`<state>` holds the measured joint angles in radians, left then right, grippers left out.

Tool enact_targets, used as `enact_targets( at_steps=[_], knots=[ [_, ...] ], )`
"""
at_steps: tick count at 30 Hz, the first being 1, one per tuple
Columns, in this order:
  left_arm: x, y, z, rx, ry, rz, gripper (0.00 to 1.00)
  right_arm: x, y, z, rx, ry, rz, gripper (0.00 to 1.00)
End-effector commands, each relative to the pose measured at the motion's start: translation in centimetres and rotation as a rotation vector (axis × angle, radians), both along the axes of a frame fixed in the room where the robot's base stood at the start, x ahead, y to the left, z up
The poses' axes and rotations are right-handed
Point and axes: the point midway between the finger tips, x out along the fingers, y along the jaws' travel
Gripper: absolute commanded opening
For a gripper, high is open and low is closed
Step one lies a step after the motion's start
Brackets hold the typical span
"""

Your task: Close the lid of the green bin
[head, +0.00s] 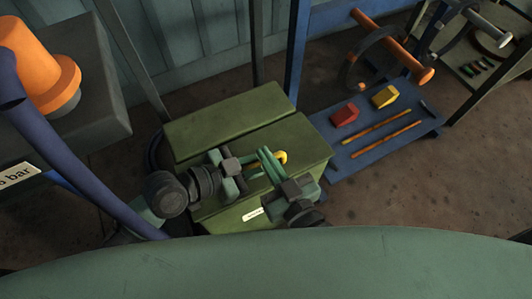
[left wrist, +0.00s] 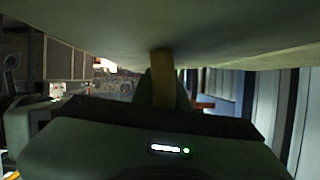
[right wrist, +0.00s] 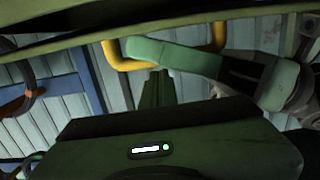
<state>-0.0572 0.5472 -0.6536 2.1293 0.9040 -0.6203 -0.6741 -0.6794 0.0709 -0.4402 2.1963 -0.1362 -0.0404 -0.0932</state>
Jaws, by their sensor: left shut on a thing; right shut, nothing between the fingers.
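The green bin (head: 235,118) stands in the middle of the head view, with a pale label on its front. Its lid (head: 308,146) looks low over the bin; I cannot tell if it is fully down. My left gripper (head: 252,168) is shut on the yellow handle (head: 282,157) at the lid's front. The handle shows as an upright bar in the left wrist view (left wrist: 162,75) and as a bent bar in the right wrist view (right wrist: 218,35). My right gripper (head: 268,158) is shut and empty beside the handle. The bin's inside is hidden.
A blue board (head: 375,150) to the right holds a red block (head: 344,114), a yellow block (head: 385,96) and orange rods. An orange object (head: 35,60) sits on a grey block at the left. Blue and dark posts stand behind the bin. Floor is clear at the lower right.

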Motion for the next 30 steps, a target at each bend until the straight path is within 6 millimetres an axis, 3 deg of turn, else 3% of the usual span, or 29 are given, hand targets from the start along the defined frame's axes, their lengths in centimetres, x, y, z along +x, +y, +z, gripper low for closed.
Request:
enact_targets(
  at_steps=[20, 21, 23, 30],
  knots=[
    [-0.3, -0.4, 0.5, -0.015, 0.003, -0.006, 0.0, -0.8, -0.3, -1.9, 0.017, -0.046, 0.002, 0.0],
    [-0.3, -0.4, 0.5, -0.015, 0.002, -0.005, 0.23, -0.9, -0.3, -1.9, 0.017, -0.044, 0.002, 0.0],
    [-0.2, -0.4, 0.5, -0.015, 0.001, -0.004, 0.36, -0.9, -0.3, -2.0, 0.016, -0.043, 0.002, 0.0],
    [-0.2, -0.4, 0.6, -0.017, 0.0, -0.003, 0.36, -0.8, -0.3, -2.0, 0.015, -0.043, 0.003, 0.0]
  ],
)
